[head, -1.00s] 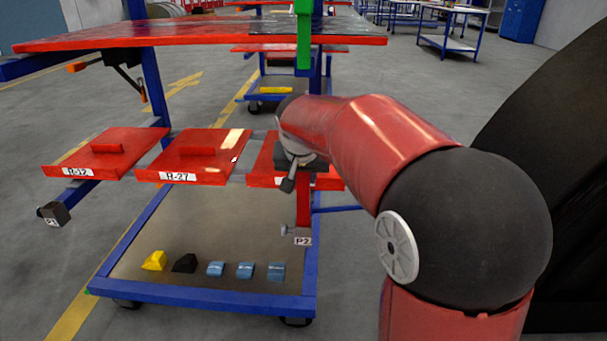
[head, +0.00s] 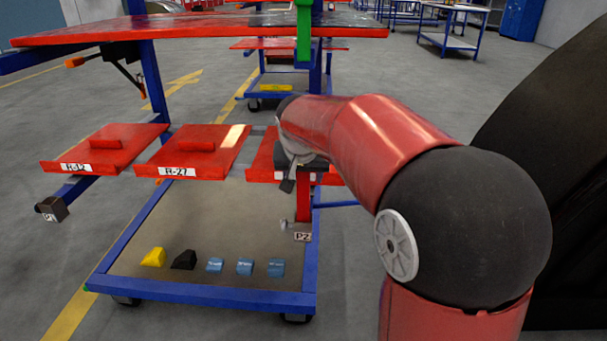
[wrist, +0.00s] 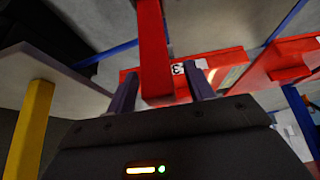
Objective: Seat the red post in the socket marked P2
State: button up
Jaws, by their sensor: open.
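The red post (head: 303,206) stands upright below my gripper (head: 298,174) in the head view. Its lower end meets the small grey socket marked P2 (head: 302,237); how deep it sits is too small to tell. In the wrist view, the post (wrist: 154,45) shows between the two fingers of my gripper (wrist: 162,88). The fingers are apart, one on each side of the post, with a visible gap on the right side. The post's upper end is hidden behind my gripper in the head view.
A socket marked P1 (head: 50,209) sits at the left on a blue arm. Red trays H-12 (head: 75,163) and H-27 (head: 215,160) are left of my gripper, and another red tray is close behind it. Several small blocks lie on the cart's lower shelf (head: 200,225). A green upright (head: 304,35) stands above.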

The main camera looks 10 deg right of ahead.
jog(key=v, duration=0.7)
jog(key=shift+s+r+p, duration=0.15)
jog(key=shift+r+p, duration=0.2)
jog(key=shift+r, duration=0.05)
jog(key=shift+a, duration=0.1)
jog(key=s+f+n+y+p, duration=0.1)
jog(key=s+f, duration=0.3)
jog(key=s, duration=0.9)
jog(key=s+d+f+n, duration=0.1)
jog(key=s+f+n, duration=0.1)
jog(key=s, duration=1.1)
jog(key=shift+f+n+y+p, duration=0.3)
jog(key=shift+f+y+p, duration=0.1)
jog(key=shift+f, duration=0.5)
jog(key=shift+w+a, duration=0.1)
jog(key=shift+w, duration=0.05)
